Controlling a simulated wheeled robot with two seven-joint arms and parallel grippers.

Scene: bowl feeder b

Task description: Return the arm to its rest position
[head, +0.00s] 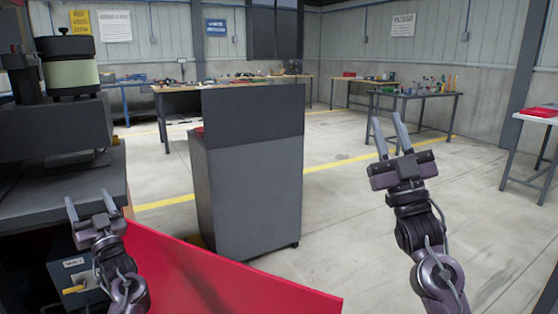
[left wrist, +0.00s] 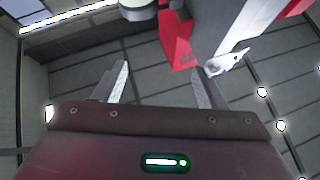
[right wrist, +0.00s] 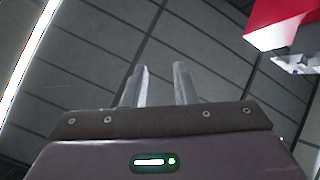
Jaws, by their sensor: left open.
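My left gripper (head: 88,199) is at the lower left of the head view, beside the dark machine bench and above the red panel's left end. Its fingers are spread, and the left wrist view shows the empty gap between them (left wrist: 160,85). My right gripper (head: 388,120) is raised at the right of the head view, fingers pointing up. Its fingers stand apart with nothing between them, at a narrower gap in the right wrist view (right wrist: 159,80). Neither gripper holds anything.
A red panel (head: 230,285) crosses the lower foreground. A dark grey cabinet (head: 245,190) stands in the middle. A machine with a bowl feeder (head: 70,75) is at left. Workbenches (head: 415,98) line the back, and a white table (head: 535,120) stands right. Floor between is open.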

